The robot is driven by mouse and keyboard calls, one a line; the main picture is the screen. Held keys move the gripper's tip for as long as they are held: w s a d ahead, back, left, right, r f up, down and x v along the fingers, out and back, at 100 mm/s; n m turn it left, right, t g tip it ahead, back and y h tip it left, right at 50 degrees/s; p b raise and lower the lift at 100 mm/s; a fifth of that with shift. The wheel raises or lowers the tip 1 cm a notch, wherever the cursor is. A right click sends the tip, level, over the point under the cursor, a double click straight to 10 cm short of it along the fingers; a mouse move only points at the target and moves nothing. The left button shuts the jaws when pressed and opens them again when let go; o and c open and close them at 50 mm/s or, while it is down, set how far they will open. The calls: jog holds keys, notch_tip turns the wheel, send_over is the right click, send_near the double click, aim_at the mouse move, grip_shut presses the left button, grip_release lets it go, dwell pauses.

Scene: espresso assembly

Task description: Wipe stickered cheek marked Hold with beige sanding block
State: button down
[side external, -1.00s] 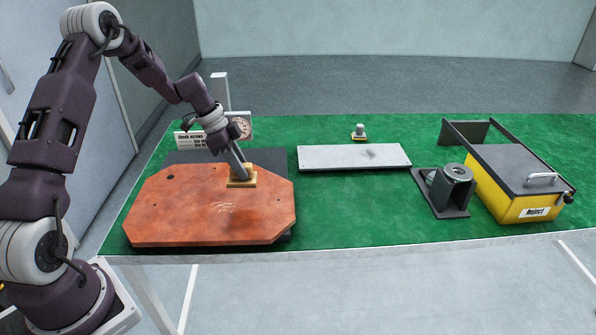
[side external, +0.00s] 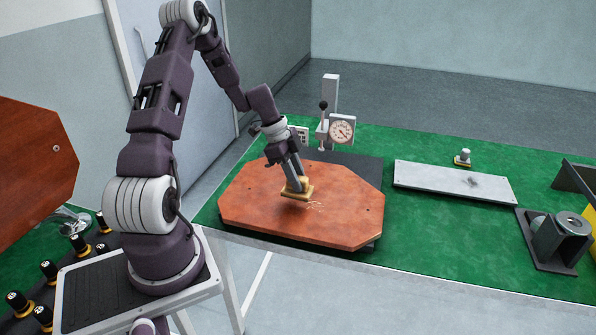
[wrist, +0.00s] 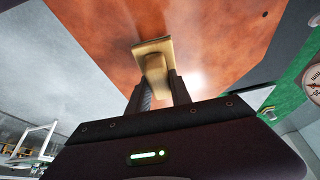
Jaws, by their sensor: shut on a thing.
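My gripper (side external: 293,180) is shut on the beige sanding block (side external: 298,191) by its handle. The block's flat base appears to rest on the reddish-brown eight-sided wooden cheek (side external: 255,210), near its middle. The wrist view also shows the block (wrist: 152,48) between my two fingers, against the cheek (wrist: 215,30). The cheek lies flat on a dark mat (side external: 365,165).
A dial gauge stand (side external: 341,130) and a small sign (side external: 300,134) stand behind the cheek. A grey plate (side external: 450,182), a small knobbed block (side external: 463,157) and a dark fixture (side external: 556,240) sit to the right. Another wooden panel (side external: 30,150) and several black knobs are at left.

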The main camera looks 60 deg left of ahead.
jog(key=shift+f, duration=0.8)
notch_tip(320, 180, down, 2)
jog(key=shift+f, duration=0.15)
jog(key=shift+w+d, duration=2.7)
jog(key=shift+d, duration=0.05)
jog(key=shift+s+a, duration=2.75)
jog(key=shift+a, duration=0.05)
jog(key=shift+r, duration=4.2)
jog(key=shift+w+d, duration=0.1)
